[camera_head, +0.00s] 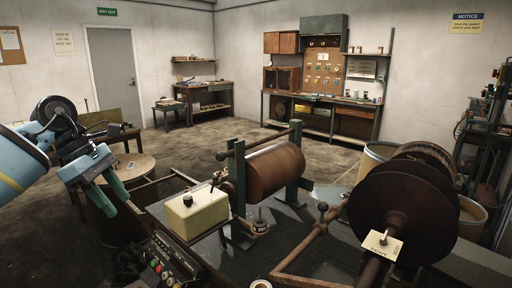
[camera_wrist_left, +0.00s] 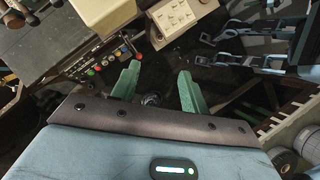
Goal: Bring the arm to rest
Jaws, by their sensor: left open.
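My left gripper (camera_head: 118,204) is at the left of the head view, at the end of my pale blue arm. Its two green fingers point down and to the right, and they are apart with nothing between them. The fingers also show in the left wrist view (camera_wrist_left: 160,68), spread, with dark space between the tips. The gripper is in the air, to the left of the cream box and up and left of the control panel in the picture. My right gripper is not in view.
A control panel with coloured buttons (camera_head: 165,266) is at the lower front. Behind it are a cream box (camera_head: 196,213), a rust-brown roller (camera_head: 276,171) on green posts and a large dark reel (camera_head: 405,212). A round wooden table top (camera_head: 138,169) stands behind the gripper. Open floor lies beyond.

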